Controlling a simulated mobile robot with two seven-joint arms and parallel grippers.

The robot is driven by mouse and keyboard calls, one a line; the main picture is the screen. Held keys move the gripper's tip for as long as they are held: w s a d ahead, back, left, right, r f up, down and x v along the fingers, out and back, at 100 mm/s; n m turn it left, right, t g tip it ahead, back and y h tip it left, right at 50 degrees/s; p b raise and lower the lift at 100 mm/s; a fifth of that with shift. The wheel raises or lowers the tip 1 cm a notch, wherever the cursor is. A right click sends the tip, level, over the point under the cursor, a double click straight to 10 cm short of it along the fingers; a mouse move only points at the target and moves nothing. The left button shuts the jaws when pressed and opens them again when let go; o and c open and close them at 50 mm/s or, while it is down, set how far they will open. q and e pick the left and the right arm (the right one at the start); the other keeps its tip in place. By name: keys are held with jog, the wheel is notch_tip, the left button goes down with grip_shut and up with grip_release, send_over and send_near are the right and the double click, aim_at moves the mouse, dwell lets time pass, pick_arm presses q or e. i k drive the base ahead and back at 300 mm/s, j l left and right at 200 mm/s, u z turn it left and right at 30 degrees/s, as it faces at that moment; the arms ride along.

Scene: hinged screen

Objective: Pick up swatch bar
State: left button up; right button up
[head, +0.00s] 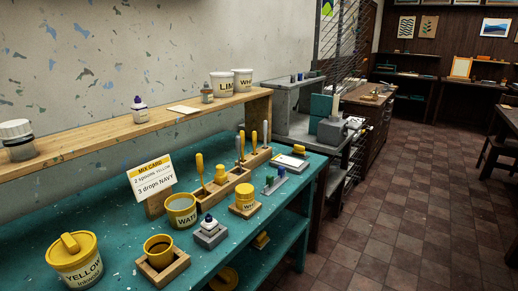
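A narrow light grey bar (274,184) with small coloured blocks on it, green and blue among them, lies at the right part of the teal table; it looks like the swatch bar, though its details are small. It stands apart from the yellow-lidded jar (245,199) to its left. A dark tray with a pale and yellow item (291,160) sits just behind it. Neither of my grippers shows in the head view.
The teal table (115,225) holds a yellow tub (76,258), a cup in a wooden holder (158,250), a water pot (181,211), a dropper bottle on a grey block (209,232), a tool rack (218,186) and a mix card (151,176). Tiled floor (410,210) at right is clear.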

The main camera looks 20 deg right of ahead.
aim_at(299, 150)
jog(key=i+l+u, duration=0.15)
jog(key=l+u, duration=0.45)
jog(key=l, duration=0.2)
jog(key=l+u, duration=0.15)
jog(key=l, duration=0.3)
jog(key=i+l+u, duration=0.15)
jog(key=l, duration=0.35)
jog(key=l+u, duration=0.1)
jog(key=l, duration=1.5)
jog(key=l+u, duration=0.15)
jog(key=l, duration=1.45)
jog(key=k, duration=0.05)
